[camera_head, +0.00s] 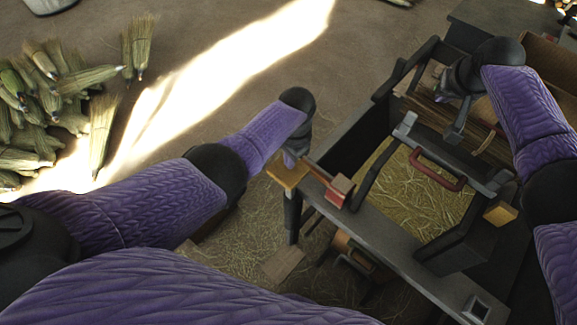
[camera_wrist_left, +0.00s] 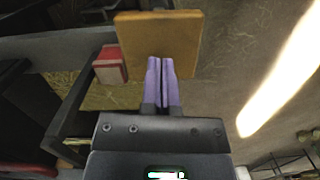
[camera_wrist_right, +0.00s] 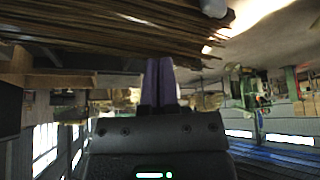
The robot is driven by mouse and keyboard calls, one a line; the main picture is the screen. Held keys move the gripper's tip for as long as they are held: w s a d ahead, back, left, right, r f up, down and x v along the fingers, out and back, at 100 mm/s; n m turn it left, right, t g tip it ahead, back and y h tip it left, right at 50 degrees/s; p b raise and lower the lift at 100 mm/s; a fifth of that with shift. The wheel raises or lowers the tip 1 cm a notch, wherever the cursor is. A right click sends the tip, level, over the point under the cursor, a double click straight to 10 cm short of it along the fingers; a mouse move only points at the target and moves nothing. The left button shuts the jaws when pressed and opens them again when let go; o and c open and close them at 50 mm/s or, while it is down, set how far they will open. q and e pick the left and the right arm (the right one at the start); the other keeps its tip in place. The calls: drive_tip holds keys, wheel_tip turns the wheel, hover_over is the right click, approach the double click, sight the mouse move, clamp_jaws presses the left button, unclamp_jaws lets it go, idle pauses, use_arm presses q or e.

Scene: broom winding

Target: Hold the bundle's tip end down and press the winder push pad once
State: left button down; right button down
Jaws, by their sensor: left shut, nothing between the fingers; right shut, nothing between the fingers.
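The square tan push pad (camera_head: 288,173) sits at the left end of the grey winder frame. My left gripper (camera_head: 290,160) is shut and empty, its fingertips at the pad; the pad also shows in the left wrist view (camera_wrist_left: 180,38). I cannot tell if they touch. The straw bundle (camera_wrist_right: 110,30) runs across the top of the right wrist view; in the head view it lies at the upper right, partly hidden by my arm. My right gripper (camera_wrist_right: 160,62) is shut and empty, its fingertips against or just beside the bundle's straws. Contact is unclear.
A red block (camera_head: 338,190) on a lever stands next to the pad. A dark red handle (camera_head: 437,169) crosses above a straw-filled bay (camera_head: 400,205). Several finished straw bundles (camera_head: 45,90) lie on the floor at left.

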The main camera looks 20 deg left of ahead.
use_arm(q)
wheel_tip(320, 180, up, 11)
drive_tip(key=shift+w+d+r, duration=0.15)
drive_tip(key=shift+w+d, duration=0.15)
drive_tip(key=shift+w, duration=0.15)
idle(0.6)
drive_tip(key=s+f+t, duration=0.1)
drive_tip(key=f, duration=0.1)
drive_tip(key=s+a+f+n+t+h, duration=0.1)
drive_tip(key=f, duration=0.1)
drive_tip(key=s+f+t, duration=0.1)
drive_tip(key=shift+s+a+f+t+h, duration=0.25)
drive_tip(key=shift+a+f+t+h, duration=0.05)
drive_tip(key=shift+f+t+h, duration=0.1)
drive_tip(key=s+r+n+t+h, duration=0.1)
drive_tip(key=s+r+t+h, duration=0.1)
drive_tip(key=s+r+t, duration=0.2)
drive_tip(key=s+t, duration=0.1)
drive_tip(key=s, duration=0.2)
drive_tip(key=shift+s+a+r+t, duration=0.15)
drive_tip(key=shift+s+r+t, duration=0.1)
drive_tip(key=shift+r+t, duration=0.05)
